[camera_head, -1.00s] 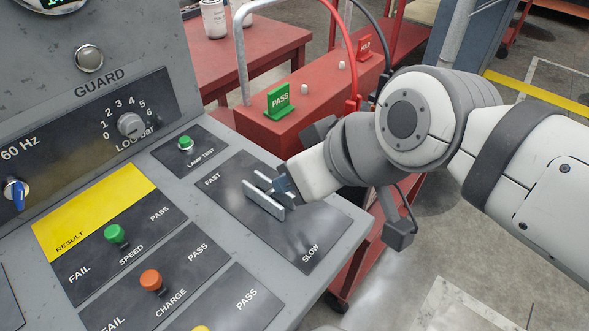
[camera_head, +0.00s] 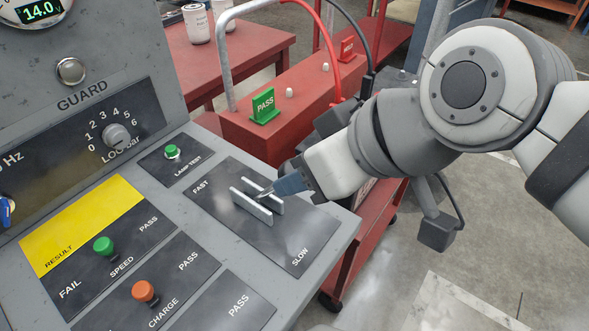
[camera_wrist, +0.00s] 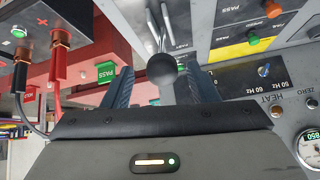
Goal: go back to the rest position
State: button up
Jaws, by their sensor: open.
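My gripper (camera_head: 272,189) is at the FAST/SLOW lever slot on the sloped console panel, just right of its two pale upright rails (camera_head: 251,206). In the wrist view my gripper (camera_wrist: 159,78) is open, with its two blue-grey fingers apart. A lever with a dark round knob (camera_wrist: 161,69) shows between the fingers, with a gap on each side. In the head view the knob is hidden or too small to tell. My arm is bent and reaches in from the right.
The grey console has a green speed knob (camera_head: 103,246), an orange charge knob (camera_head: 144,291) and a green lamp-test button (camera_head: 172,152). Behind it stands a red bench with a green PASS sign (camera_head: 264,106) and cable clamps (camera_wrist: 61,38). Open floor lies at lower right.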

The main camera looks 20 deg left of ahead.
jog(key=shift+v, duration=0.85)
jog(key=w+d+r+m+t+h+p, duration=0.1)
jog(key=w+d+r+m+h+p, duration=0.25)
jog(key=w+r+p, duration=0.45)
jog(key=d+f+m+h+p, duration=0.2)
jog(key=d+f+m, duration=0.2)
jog(key=d, duration=0.5)
jog(key=d+f+m+g+h+p, duration=0.1)
jog(key=d+f+m+p, duration=0.2)
jog(key=d+f, duration=0.6)
jog(key=shift+w+d+m+h, duration=0.35)
jog(key=shift+d+m, duration=0.2)
jog(key=shift+m, duration=0.2)
